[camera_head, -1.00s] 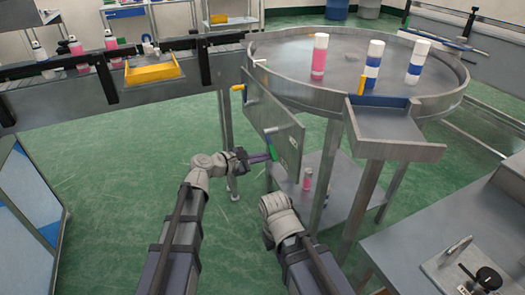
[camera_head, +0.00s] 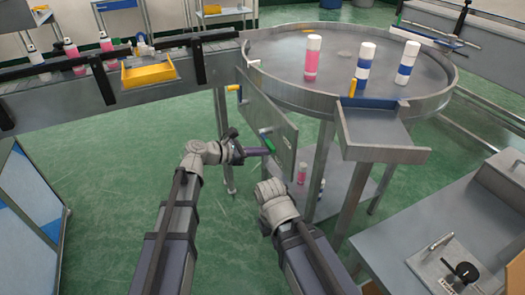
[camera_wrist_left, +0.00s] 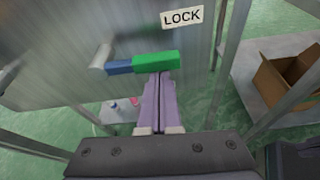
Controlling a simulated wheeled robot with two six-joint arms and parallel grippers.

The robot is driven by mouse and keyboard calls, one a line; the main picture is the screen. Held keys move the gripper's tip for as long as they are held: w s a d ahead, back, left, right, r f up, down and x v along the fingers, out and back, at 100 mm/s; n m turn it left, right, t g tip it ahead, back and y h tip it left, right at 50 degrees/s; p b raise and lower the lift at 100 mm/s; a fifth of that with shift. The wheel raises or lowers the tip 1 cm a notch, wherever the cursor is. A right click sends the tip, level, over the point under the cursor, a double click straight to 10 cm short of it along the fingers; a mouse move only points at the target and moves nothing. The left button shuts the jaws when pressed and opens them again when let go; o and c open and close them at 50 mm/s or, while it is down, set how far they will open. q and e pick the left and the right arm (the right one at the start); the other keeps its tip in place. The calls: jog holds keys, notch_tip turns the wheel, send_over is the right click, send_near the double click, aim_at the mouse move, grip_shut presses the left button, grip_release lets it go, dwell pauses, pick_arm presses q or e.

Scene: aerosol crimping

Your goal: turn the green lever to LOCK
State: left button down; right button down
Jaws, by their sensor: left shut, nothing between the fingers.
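The green lever (camera_head: 268,143) is on the upright metal panel below the round table. In the left wrist view its green grip (camera_wrist_left: 156,61) points right from a blue section and a grey pivot. The LOCK label (camera_wrist_left: 181,17) sits on the panel above the green end. My left gripper (camera_head: 265,151) is shut and empty, with its purple fingertips (camera_wrist_left: 159,76) right at the lower edge of the green grip; whether they touch is unclear. My right arm's wrist is to the right in the head view, its fingers not visible.
The round table (camera_head: 385,88) carries one pink and two blue-banded cans. A metal chute (camera_head: 378,135) juts out from its front. A conveyor (camera_head: 30,92) with a yellow bin (camera_head: 148,72) runs at left. An open cardboard box (camera_wrist_left: 290,80) shows in the left wrist view.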

dwell(0.6)
pick_arm(q)
notch_tip(320, 180, down, 5)
jog(key=b, duration=0.5)
jog(key=r+p+v, duration=0.1)
jog(key=p+v, duration=0.3)
jog(key=v, duration=0.6)
jog(key=shift+w, duration=0.2)
jog(key=shift+a+r, duration=0.1)
